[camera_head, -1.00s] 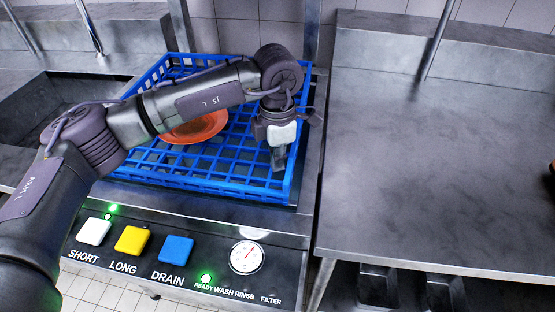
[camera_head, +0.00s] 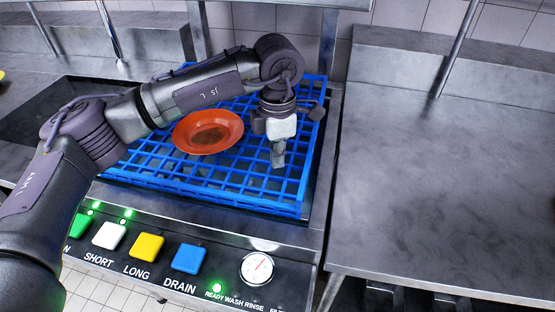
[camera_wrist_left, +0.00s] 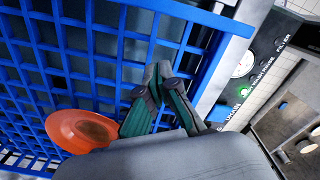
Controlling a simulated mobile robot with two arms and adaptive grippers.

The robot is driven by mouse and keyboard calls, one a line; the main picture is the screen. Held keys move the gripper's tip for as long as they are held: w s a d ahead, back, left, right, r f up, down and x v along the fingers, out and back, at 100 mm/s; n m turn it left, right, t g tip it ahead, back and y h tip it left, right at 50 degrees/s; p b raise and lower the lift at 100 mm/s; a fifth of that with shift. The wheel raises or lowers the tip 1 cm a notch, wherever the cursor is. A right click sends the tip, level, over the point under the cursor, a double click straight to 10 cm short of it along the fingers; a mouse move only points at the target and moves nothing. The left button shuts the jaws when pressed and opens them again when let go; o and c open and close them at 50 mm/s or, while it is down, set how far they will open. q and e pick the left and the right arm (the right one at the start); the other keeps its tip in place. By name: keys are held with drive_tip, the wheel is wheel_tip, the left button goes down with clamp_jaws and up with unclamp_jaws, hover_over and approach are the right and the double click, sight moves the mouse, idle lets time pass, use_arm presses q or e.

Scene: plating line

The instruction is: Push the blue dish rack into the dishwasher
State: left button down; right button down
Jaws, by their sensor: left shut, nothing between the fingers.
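The blue dish rack (camera_head: 250,204) lies on the steel top behind the dishwasher's control panel (camera_head: 215,262). An orange plate (camera_head: 208,132) rests in the rack and also shows in the left wrist view (camera_wrist_left: 78,130). My left gripper (camera_head: 279,162) is shut and empty, pointing down over the rack's right part, near its front right corner. In the left wrist view its fingertips (camera_wrist_left: 158,82) are together over the blue grid (camera_wrist_left: 75,45). I cannot tell whether they touch it. My arm covers the rack's back left part. My right gripper is not in view.
A steel counter (camera_head: 440,190) with a clear top stands to the right, past a narrow gap. A sink (camera_head: 60,110) is at the left. A tiled wall and a raised steel back edge close off the rear. Coloured buttons and a dial (camera_head: 257,268) line the front panel.

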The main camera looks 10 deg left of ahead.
use_arm(q)
wheel_tip(320, 180, up, 5)
drive_tip(key=shift+r+p, duration=0.1)
drive_tip(key=shift+p, duration=0.95)
